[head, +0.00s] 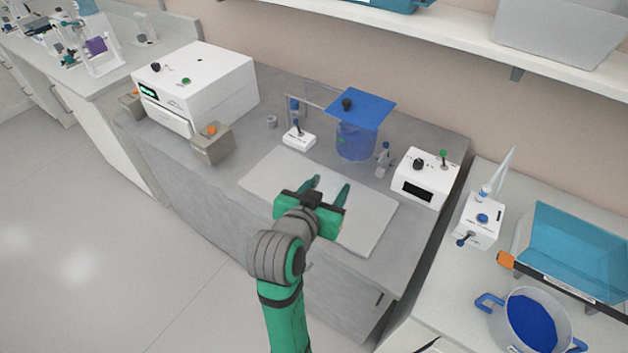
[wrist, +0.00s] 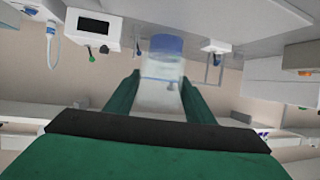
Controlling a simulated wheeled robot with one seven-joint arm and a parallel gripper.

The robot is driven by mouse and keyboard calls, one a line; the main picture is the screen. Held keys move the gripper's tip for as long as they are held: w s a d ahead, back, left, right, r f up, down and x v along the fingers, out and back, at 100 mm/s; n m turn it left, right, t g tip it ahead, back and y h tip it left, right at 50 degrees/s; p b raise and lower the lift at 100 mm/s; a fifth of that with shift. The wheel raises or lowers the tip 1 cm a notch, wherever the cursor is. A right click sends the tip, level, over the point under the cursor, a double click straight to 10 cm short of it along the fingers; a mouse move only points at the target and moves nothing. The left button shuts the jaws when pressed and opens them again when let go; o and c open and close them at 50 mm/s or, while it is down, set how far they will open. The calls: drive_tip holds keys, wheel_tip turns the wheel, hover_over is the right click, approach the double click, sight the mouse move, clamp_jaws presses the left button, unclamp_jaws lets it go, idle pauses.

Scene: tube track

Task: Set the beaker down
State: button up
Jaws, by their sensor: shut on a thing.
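My gripper (head: 328,189) reaches over the pale slab on the grey bench, its two green fingers pointing toward the back wall. In the wrist view the fingers (wrist: 161,92) stand on either side of a clear, faint beaker (wrist: 160,98) and are shut on it. The beaker is hard to make out in the head view, being see-through against the slab. I cannot tell whether its base touches the slab (head: 367,228).
Behind the slab stand a blue-lidded tank (head: 357,141), a small white switch box (head: 299,138) and a white box with a dark screen (head: 425,178). A large white machine (head: 195,85) is at left. The slab's right part is clear.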

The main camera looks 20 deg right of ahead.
drive_tip(key=w+f, duration=0.3)
drive_tip(key=w, duration=0.1)
drive_tip(key=w+d+f, duration=0.1)
drive_tip(key=w+f, duration=0.2)
drive_tip(key=w, duration=0.1)
drive_tip(key=w+f, duration=0.3)
drive_tip(key=w, duration=0.1)
drive_tip(key=shift+w+d, duration=0.1)
drive_tip(key=shift+d, duration=0.15)
drive_tip(key=shift+w+f, duration=0.1)
drive_tip(key=shift+w, duration=0.05)
drive_tip(key=shift+w+f, duration=0.15)
drive_tip(key=shift+f, duration=1.55)
drive_tip(key=shift+f, duration=0.15)
drive_tip(key=o, duration=1.1)
drive_tip(key=shift+c, duration=0.2)
